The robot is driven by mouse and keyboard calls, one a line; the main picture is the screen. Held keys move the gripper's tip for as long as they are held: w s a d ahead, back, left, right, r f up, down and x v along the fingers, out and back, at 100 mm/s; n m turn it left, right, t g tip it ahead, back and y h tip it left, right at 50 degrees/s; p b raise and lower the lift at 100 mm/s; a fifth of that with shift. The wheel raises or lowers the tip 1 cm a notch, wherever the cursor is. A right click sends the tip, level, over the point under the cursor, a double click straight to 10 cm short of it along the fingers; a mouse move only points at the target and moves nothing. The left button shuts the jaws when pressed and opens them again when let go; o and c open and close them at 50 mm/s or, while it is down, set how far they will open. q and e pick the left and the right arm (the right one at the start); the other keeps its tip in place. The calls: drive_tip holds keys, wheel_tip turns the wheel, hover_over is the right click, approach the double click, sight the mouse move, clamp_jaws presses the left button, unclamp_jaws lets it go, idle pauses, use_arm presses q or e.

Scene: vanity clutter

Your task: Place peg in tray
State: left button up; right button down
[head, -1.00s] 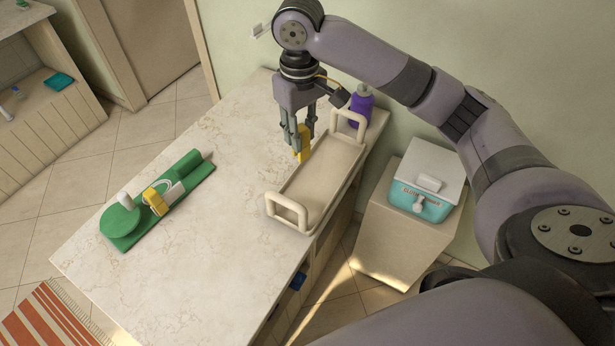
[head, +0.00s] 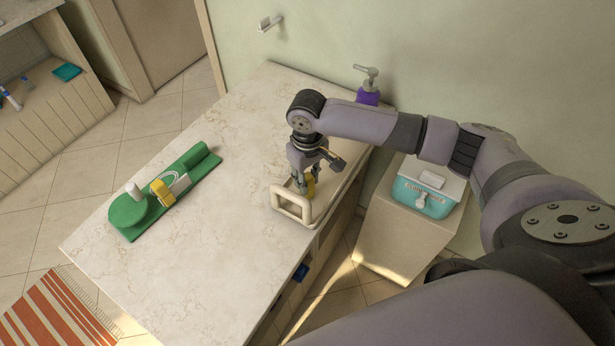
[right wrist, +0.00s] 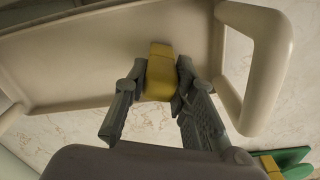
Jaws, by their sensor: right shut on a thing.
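The tray (head: 293,203) is cream with raised handles and stands along the right edge of the counter. My right gripper (head: 307,190) is over the tray's near end, close to the near handle. It is shut on a yellow peg (head: 310,184). In the right wrist view the peg (right wrist: 159,72) sits between the two fingers (right wrist: 160,90), with the tray floor (right wrist: 85,60) behind it and a handle (right wrist: 262,60) to the right. I cannot tell whether the peg touches the tray floor. My left gripper is not in view.
A green holder (head: 130,212) with another yellow piece (head: 162,193) lies on the counter's left side. A purple pump bottle (head: 368,95) stands behind the arm. A teal and white box (head: 425,190) sits on a stand to the right. The counter's middle is clear.

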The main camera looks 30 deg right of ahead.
drive_tip(key=shift+f, duration=0.1)
drive_tip(key=c, duration=1.3)
unclamp_jaws()
drive_tip(key=shift+c, duration=0.2)
wheel_tip(320, 180, up, 12)
drive_tip(key=b, duration=0.1)
